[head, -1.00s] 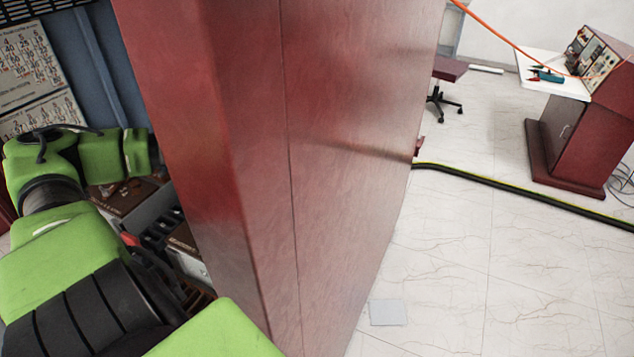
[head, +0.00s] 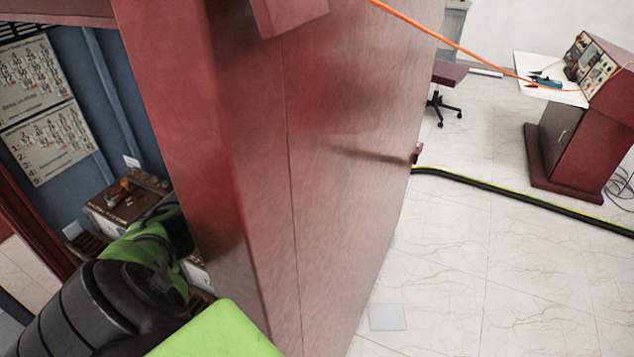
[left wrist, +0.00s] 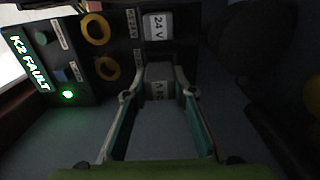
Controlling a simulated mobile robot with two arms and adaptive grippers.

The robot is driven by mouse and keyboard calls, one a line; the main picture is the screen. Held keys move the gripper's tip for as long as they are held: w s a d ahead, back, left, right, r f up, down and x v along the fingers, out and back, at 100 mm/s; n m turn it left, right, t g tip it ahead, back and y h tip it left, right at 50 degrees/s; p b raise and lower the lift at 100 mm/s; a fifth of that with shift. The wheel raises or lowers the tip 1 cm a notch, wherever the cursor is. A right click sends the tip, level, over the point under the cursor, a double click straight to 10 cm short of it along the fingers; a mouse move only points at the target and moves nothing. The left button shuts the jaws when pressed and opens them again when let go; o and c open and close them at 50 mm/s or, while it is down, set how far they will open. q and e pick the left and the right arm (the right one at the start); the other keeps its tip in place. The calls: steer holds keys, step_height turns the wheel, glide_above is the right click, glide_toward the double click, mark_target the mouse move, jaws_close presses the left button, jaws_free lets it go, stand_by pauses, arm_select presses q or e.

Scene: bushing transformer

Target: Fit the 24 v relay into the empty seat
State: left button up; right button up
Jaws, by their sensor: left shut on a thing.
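In the left wrist view my left gripper (left wrist: 163,82) is shut on a small dark grey block (left wrist: 158,92) with a label too dim to read. Just beyond it, a block with a white 24 V label (left wrist: 158,25) sits in a dark panel. I cannot tell whether the held block touches the panel. In the head view my left arm reaches behind the red cabinet edge, and its fingers are hidden. No empty seat can be made out clearly. My right gripper is in neither view.
The panel carries yellow rings (left wrist: 97,29) and a K2 FAULT plate (left wrist: 28,62) with a lit green lamp (left wrist: 67,94). A tall red cabinet (head: 330,190) blocks much of the head view. A brown box (head: 125,200) stands behind the arm. Floor at right is mostly clear.

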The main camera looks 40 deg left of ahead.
arm_select(q)
steer(key=shift+w+d+f, duration=0.2)
steer(key=shift+w+f, duration=0.05)
steer(key=shift+f, duration=0.05)
step_height(320, 180, down, 3)
steer(key=shift+a+p, duration=0.1)
steer(key=shift+p, duration=0.2)
steer(key=shift+f, duration=0.15)
steer(key=o, duration=1.1)
